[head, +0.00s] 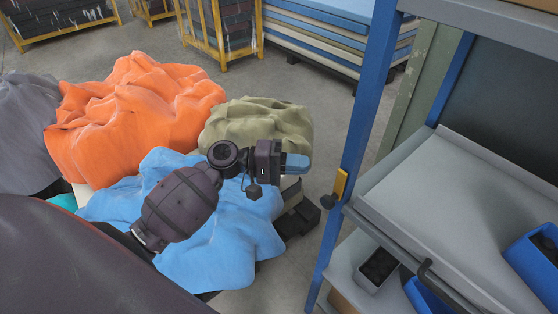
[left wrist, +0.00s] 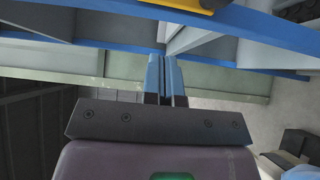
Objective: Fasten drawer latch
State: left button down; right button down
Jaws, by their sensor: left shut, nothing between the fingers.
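The latch is a small yellow piece (head: 341,184) on the blue post of the rack, with a black knob (head: 328,201) just below it. A grey drawer (head: 455,200) with a dark handle (head: 428,278) sits to the right of the post. My left gripper (head: 297,163) is shut and empty, left of the latch and apart from it. Its closed blue fingers (left wrist: 167,78) show in the left wrist view, where a yellow piece (left wrist: 180,6) appears at the top edge. My right gripper is out of view.
Blue bins (head: 535,262) stand in the rack at right. Stacked boards (head: 330,30) lie behind, with bare floor between.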

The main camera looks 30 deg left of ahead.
aim_at(334, 190)
pick_arm(q)
jog(key=shift+s+d+p, duration=0.15)
jog(key=shift+d+p, duration=0.15)
jog(key=shift+d, duration=1.15)
jog(key=shift+s+d+p, duration=0.1)
jog(key=shift+d+p, duration=0.2)
jog(key=shift+d, duration=1.1)
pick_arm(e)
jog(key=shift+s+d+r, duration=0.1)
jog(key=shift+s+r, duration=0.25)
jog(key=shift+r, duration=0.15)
pick_arm(q)
jog(key=shift+d, duration=0.1)
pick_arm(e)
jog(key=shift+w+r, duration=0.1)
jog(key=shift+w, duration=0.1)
